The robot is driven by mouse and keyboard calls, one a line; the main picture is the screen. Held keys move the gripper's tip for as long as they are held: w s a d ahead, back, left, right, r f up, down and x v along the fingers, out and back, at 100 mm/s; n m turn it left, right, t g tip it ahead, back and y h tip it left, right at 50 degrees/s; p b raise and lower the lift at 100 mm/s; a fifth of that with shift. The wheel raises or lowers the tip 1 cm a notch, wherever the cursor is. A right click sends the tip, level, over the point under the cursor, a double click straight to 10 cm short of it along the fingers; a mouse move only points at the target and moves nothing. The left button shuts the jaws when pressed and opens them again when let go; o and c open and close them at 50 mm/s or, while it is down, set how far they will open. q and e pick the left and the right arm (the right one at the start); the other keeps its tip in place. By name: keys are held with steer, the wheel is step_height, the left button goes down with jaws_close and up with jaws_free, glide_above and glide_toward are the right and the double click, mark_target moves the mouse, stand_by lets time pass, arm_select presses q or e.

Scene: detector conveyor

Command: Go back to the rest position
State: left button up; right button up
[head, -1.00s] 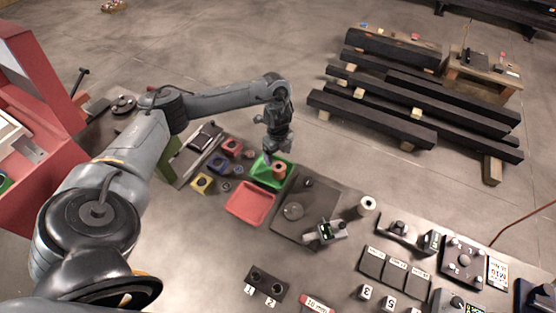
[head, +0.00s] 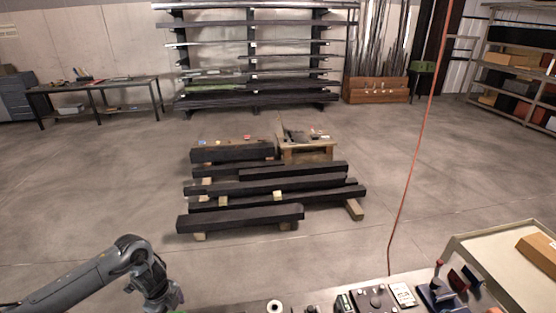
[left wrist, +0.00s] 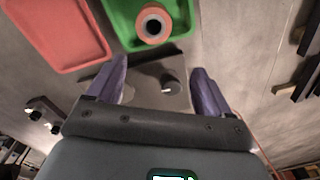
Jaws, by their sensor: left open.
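My left gripper (left wrist: 158,88) shows two purple fingers spread wide apart with nothing held between them. In the head view my left arm (head: 85,285) comes in at the lower left, and its hand is at the bottom edge, with the fingers mostly cut off. In the left wrist view a green tray (left wrist: 120,22) lies just beyond the fingers. A reddish-orange ring-shaped part (left wrist: 153,24) with a dark centre sits in it, apart from the fingers. My right gripper is not in view.
A red tray (left wrist: 55,35) is left of the green one. A grey plate (left wrist: 150,88) with a round knob shows between the fingers. The table's far edge has a white ring (head: 274,306) and small devices (head: 375,297).

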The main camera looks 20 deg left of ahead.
arm_select(q)
steer(key=d+t+h+p, duration=0.1)
steer(key=d, duration=0.8)
steer(key=d+t+h+p, duration=0.1)
steer(key=d+t, duration=0.1)
steer(key=d, duration=0.7)
steer(key=d+t+p, duration=0.1)
steer(key=d+p, duration=0.1)
steer(key=d, duration=0.7)
steer(key=shift+w+d+f+m+h, duration=0.2)
steer(key=shift+d+m+h, duration=0.1)
steer(key=shift+d+h, duration=0.1)
steer(key=s+d+r+n+t+y+p, duration=0.15)
steer(key=s+d+r+n+p, duration=0.25)
steer(key=s+r+n, duration=0.4)
steer(key=s+a+r+n+g+p, duration=0.1)
steer(key=s+a+r+n, duration=0.1)
steer(key=s, duration=0.3)
steer(key=s+a+r+n+g+y+p, duration=0.1)
steer(key=s+a+r+n, duration=0.1)
steer(key=s+a+n, duration=0.3)
steer(key=shift+s+a+r+n, duration=0.2)
steer(key=shift+s+r+n, duration=0.15)
steer(key=shift+s, duration=0.1)
steer(key=shift+w+d+g, duration=0.1)
steer(key=shift+g, duration=0.15)
